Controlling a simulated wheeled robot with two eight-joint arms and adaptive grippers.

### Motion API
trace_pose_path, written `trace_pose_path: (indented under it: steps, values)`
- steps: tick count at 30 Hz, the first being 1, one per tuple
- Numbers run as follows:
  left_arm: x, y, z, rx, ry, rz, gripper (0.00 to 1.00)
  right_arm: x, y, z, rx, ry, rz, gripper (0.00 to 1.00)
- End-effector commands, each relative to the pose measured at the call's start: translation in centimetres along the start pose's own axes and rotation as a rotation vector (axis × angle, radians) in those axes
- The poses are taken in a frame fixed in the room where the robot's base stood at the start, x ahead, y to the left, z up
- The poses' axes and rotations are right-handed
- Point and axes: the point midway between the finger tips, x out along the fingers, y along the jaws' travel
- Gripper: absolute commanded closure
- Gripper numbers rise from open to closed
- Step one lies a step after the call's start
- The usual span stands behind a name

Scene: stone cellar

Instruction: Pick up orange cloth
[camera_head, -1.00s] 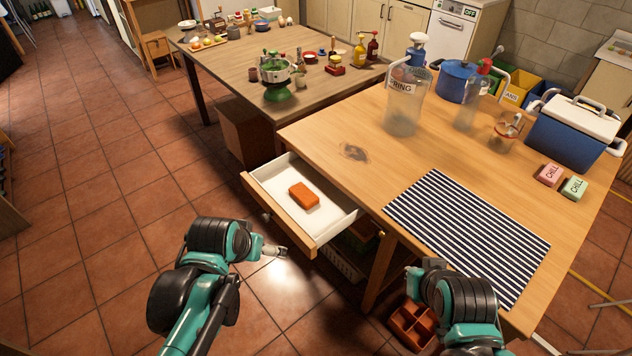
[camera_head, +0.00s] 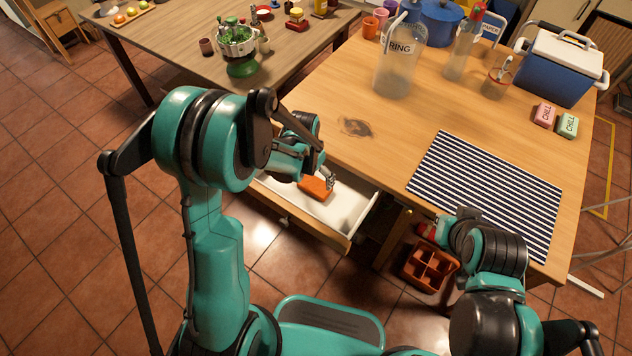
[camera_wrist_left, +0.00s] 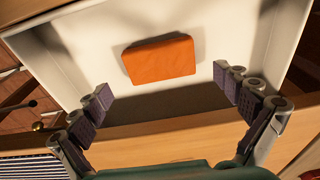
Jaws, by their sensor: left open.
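The orange cloth (camera_head: 317,187) is a small folded block. It lies flat in the white open drawer (camera_head: 346,216) of the near wooden table. In the left wrist view the cloth (camera_wrist_left: 159,60) lies on the drawer's white floor, ahead of the fingertips. My left gripper (camera_head: 328,178) is over the drawer, beside and above the cloth, and partly hides it in the head view. Its fingers stand wide apart with nothing between them in the left wrist view (camera_wrist_left: 166,90). My right gripper (camera_head: 428,231) is by the table's front edge; its fingers are too small and turned away to judge.
A striped mat (camera_head: 490,190) lies on the near table (camera_head: 330,95). A large clear bottle (camera_head: 396,68), a blue cooler (camera_head: 553,75) and pink and green blocks stand behind it. An orange divided crate (camera_head: 431,266) is on the floor below. The drawer front (camera_head: 305,228) and side walls surround the cloth.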

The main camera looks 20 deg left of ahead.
Motion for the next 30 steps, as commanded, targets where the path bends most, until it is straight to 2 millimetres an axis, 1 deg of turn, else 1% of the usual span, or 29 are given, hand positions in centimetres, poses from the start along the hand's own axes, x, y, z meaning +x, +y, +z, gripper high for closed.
trace_pose_path:
  steps: [1,5,10,13,15,20,21,23,24,30]
  values:
    - [0.9,0.0,0.0,0.0,0.0,0.0,0.0,0.4,0.0,0.3,0.0,0.0,0.0,1.0]
    - [1.9,0.0,-0.2,0.0,0.001,-0.001,0.0,0.9,0.0,0.6,0.0,0.0,0.0,1.0]
    - [4.6,0.2,-0.6,0.0,0.001,-0.001,0.0,2.2,0.0,1.6,0.0,0.0,0.0,1.0]
    - [5.9,0.1,-0.6,-0.001,0.002,-0.001,0.0,2.7,0.0,1.9,0.0,0.0,0.0,1.0]
    - [6.2,0.1,-0.6,-0.001,0.002,-0.001,0.0,2.7,0.0,2.0,0.0,0.0,0.0,1.0]
    - [6.1,0.1,-0.6,-0.001,0.002,-0.001,0.0,2.6,0.0,1.8,0.0,0.0,0.0,1.0]
    - [6.0,0.1,-0.6,-0.001,0.002,-0.001,0.03,2.6,0.0,1.8,0.0,0.0,0.0,1.0]
    - [6.0,0.1,-0.6,-0.001,0.002,-0.001,0.19,2.6,0.0,1.8,0.0,0.0,0.0,1.0]
    - [6.0,0.1,-0.6,-0.001,0.002,-0.001,0.24,2.6,0.0,1.8,0.0,0.0,0.0,1.0]
    - [6.0,0.1,-0.6,-0.001,0.002,-0.001,0.24,2.6,0.0,1.8,0.0,0.0,0.0,1.0]
